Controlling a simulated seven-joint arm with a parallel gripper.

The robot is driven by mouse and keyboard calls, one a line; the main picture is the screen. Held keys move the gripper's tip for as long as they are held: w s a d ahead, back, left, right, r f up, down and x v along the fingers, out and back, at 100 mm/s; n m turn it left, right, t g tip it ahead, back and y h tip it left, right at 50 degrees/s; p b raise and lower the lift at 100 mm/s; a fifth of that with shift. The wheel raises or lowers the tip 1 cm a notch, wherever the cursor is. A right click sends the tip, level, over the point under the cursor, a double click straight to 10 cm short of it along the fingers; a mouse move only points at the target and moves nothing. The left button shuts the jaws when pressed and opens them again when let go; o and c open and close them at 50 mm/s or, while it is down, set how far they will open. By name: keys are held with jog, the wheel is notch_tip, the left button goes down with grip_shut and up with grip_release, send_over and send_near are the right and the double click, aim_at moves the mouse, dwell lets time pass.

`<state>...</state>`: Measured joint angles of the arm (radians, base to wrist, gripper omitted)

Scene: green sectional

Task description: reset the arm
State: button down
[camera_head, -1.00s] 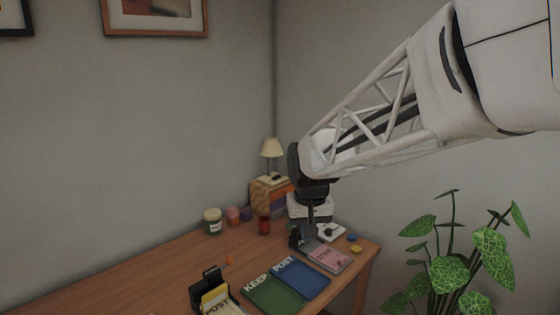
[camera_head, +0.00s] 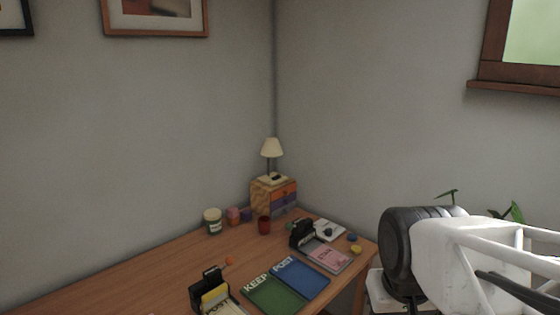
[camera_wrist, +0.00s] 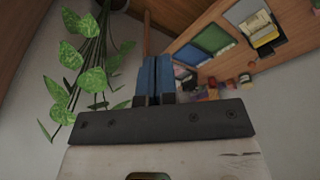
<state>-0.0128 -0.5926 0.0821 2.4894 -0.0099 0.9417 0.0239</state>
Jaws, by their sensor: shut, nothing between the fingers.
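My gripper (camera_wrist: 160,78) shows in the wrist view with its two blue-padded fingers together and nothing between them. Beyond the fingers are the plant, to the left, and the desk, to the upper right. In the head view my white arm is low at the right, beside the desk's right end. The gripper's fingers cannot be made out there. The wooden desk (camera_head: 130,285) carries a green KEEP mat (camera_head: 272,293) and a blue POST mat (camera_head: 302,280). My gripper touches none of these.
A leafy plant (camera_wrist: 93,80) is near my gripper. A window (camera_head: 530,35) is above right.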

jog(key=shift+s+d+f, duration=0.2)
jog(key=shift+s, duration=0.45)
jog(key=shift+s+d+f, duration=0.15)
jog(key=shift+s+f, duration=0.05)
jog(key=shift+s, duration=0.4)
